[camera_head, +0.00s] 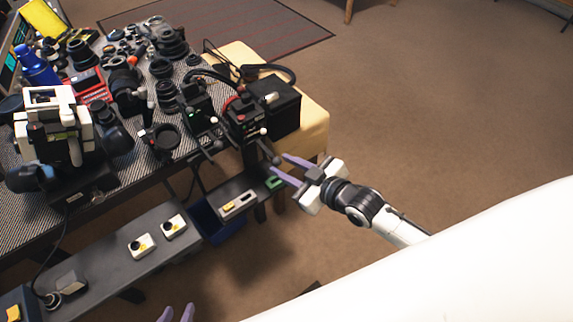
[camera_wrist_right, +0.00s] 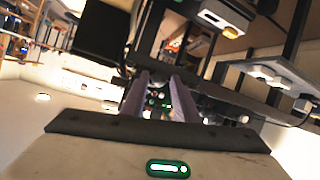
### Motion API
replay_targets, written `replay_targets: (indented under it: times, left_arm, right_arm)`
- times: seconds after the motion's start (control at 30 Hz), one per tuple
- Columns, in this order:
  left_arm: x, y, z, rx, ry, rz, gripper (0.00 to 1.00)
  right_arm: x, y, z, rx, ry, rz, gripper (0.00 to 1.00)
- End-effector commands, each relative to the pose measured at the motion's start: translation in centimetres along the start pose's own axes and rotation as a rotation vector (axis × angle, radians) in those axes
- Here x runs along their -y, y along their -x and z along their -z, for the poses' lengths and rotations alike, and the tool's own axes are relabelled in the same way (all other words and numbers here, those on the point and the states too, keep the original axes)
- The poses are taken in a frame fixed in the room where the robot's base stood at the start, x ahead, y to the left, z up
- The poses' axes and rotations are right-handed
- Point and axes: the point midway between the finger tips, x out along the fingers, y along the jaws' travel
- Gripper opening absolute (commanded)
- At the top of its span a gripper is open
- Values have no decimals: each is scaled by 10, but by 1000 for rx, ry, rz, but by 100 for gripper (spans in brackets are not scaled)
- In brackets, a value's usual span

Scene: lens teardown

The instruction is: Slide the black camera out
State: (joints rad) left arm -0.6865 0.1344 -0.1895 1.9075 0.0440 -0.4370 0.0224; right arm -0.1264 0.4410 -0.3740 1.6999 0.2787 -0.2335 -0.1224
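Several black camera-like items stand on the table, and I cannot tell for certain which one is the black camera. The nearest to my right gripper is a black device with red parts (camera_head: 243,118), at the table's right end beside a black box (camera_head: 284,108). My right gripper (camera_head: 278,163) is open and empty just in front of and below that device, apart from it. In the right wrist view its two purple fingers (camera_wrist_right: 160,84) stand apart, with dark parts and small lights beyond them.
The patterned table (camera_head: 50,217) is crowded with black lenses and a white-and-black device (camera_head: 55,125). A grey shelf (camera_head: 105,262) with small white switch boxes runs along its front. A yellow surface (camera_head: 315,125) lies at the right end. Floor on the right is clear.

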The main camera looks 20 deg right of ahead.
Motion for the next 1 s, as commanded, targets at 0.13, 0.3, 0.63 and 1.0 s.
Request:
replay_targets:
  times: [0.13, 0.3, 0.63, 1.0]
  left_arm:
    - [0, 1, 0, 2, -1, 0, 31]
    - [-1, 3, 2, 2, -1, -1, 31]
    - [-1, 5, 4, 1, -1, -2, 31]
    - [-1, 6, 5, -1, -1, -2, 31]
  right_arm:
    - [0, 6, 0, 0, -1, 0, 27]
    - [0, 34, 0, 2, 0, 1, 27]
    - [1, 91, -1, 2, 0, 1, 27]
    - [0, 104, 0, 0, 0, 0, 27]
